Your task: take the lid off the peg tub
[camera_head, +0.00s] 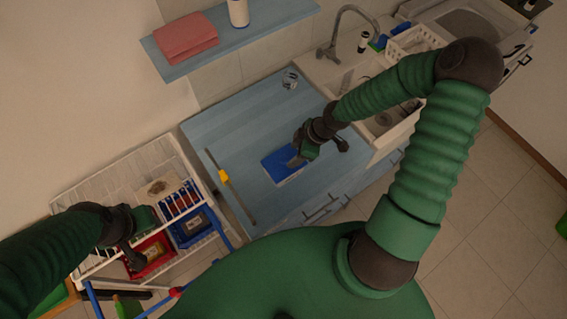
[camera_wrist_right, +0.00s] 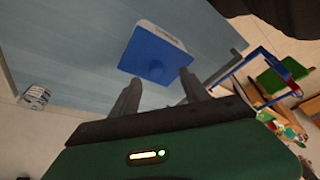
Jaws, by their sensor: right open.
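The peg tub (camera_head: 285,168) looks like a low box with a blue lid and a pale side. It sits on the light blue counter (camera_head: 228,130). My right gripper (camera_head: 297,158) is over its right part in the head view. In the right wrist view the tub (camera_wrist_right: 153,52) lies just beyond the fingertips, and the right gripper (camera_wrist_right: 158,82) is open with nothing between its fingers. The lid appears to be on. My left gripper (camera_head: 130,250) is over the wire rack at the left; its fingers are too dark to read.
A bar with a yellow piece (camera_head: 223,176) lies along the counter's left edge. The white rack (camera_head: 110,190) holds blue and red trays. A small can (camera_head: 290,79) stands near the wall, and the sink (camera_head: 385,115) is at the right. The counter behind the tub is clear.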

